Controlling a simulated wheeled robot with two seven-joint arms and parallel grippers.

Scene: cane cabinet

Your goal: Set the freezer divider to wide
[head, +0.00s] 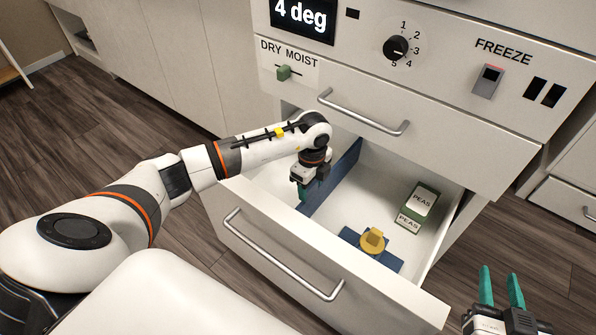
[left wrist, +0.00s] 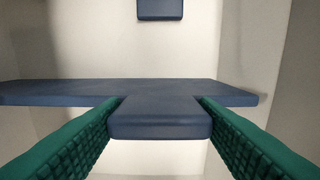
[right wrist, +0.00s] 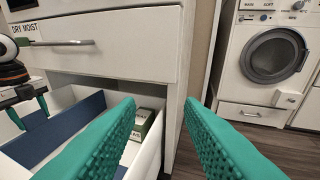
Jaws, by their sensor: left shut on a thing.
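The freezer divider (head: 338,176) is a dark blue upright panel standing across the open drawer (head: 279,228). It also shows in the left wrist view (left wrist: 60,92), with a raised blue tab (left wrist: 160,118) at its middle. My left gripper (head: 311,188) reaches down into the drawer, shut on the divider's tab, with a green finger on each side of it in the left wrist view (left wrist: 160,120). My right gripper (head: 502,290) is open and empty, outside the drawer at its right, and its spread fingers also show in the right wrist view (right wrist: 160,120).
A green peas box (head: 422,202) lies in the drawer's right part. A yellow piece (head: 374,238) sits on a blue base near the drawer's front. A closed drawer with a bar handle (head: 362,112) overhangs the back. A washer (right wrist: 272,58) stands right in the right wrist view.

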